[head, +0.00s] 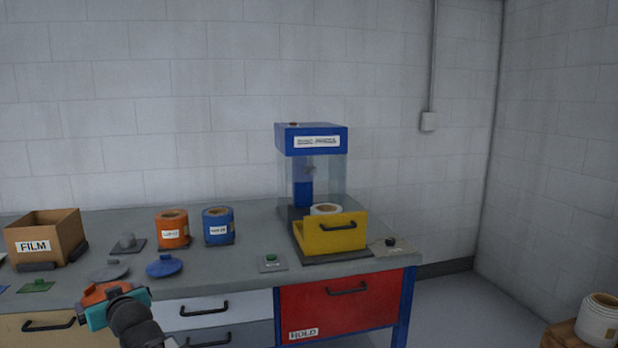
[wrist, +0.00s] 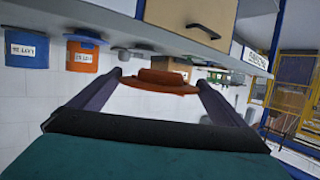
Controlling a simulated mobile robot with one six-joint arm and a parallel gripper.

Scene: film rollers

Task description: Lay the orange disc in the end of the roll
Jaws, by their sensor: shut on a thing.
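My gripper (head: 117,297) is shut on the orange disc (head: 97,292), low over the front of the bench at the left. In the wrist view the disc (wrist: 160,82) sits between my two fingers, with a raised knob in its middle. A white roll (head: 325,209) stands upright in the yellow drawer (head: 331,238) of the blue press (head: 312,139), right of and farther away than my gripper. Its top end shows, but its lower part is hidden by the drawer front.
An orange tub (head: 172,230) and a blue tub (head: 217,226) stand behind my gripper. A FILM box (head: 43,236) stands left. A green button (head: 271,259) sits before the press.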

